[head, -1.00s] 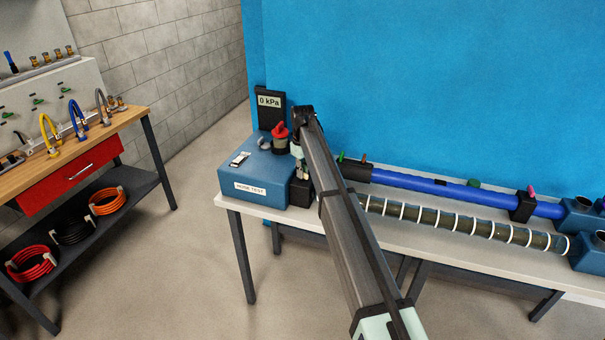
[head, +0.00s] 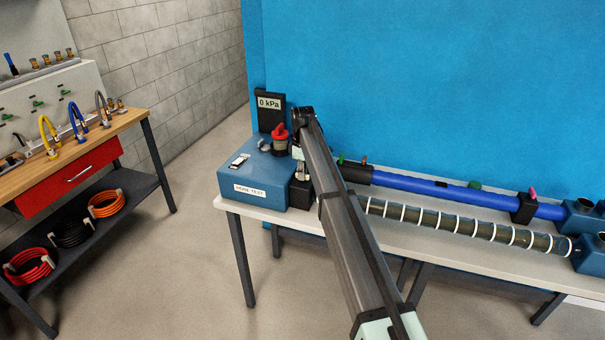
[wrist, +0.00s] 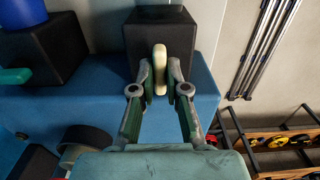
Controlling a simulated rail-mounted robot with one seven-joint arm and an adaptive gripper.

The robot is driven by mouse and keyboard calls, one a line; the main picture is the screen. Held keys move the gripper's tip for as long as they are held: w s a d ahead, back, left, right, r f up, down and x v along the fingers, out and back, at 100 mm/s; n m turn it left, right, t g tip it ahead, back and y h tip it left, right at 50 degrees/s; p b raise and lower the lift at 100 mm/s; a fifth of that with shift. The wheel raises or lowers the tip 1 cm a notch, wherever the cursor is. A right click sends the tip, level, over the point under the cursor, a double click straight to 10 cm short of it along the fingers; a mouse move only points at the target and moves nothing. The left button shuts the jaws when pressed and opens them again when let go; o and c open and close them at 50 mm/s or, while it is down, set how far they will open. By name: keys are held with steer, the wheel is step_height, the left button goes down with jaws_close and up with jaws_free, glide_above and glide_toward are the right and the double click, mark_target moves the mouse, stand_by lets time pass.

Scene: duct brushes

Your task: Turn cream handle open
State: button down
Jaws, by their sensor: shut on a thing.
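The cream handle (wrist: 160,68) is a narrow upright bar in the wrist view, in front of a black block (wrist: 187,31) on the blue test box (wrist: 205,90). My gripper (wrist: 160,80) has one finger on each side of the handle and is shut on it. In the head view my gripper (head: 301,170) is at the right end of the blue box (head: 240,172), mostly hidden by my arm, so the handle cannot be made out clearly there.
A red-topped knob (head: 280,140) and a gauge reading 0 kPa (head: 269,103) stand by the box. A blue pipe (head: 430,188) and a ringed clear duct (head: 460,223) run right along the bench. A wooden workbench (head: 100,135) stands at the left.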

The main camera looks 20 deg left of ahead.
steer(key=c, duration=1.2)
jaws_free()
steer(key=shift+r, duration=0.1)
step_height(320, 180, up, 12)
steer(key=shift+f, duration=0.1)
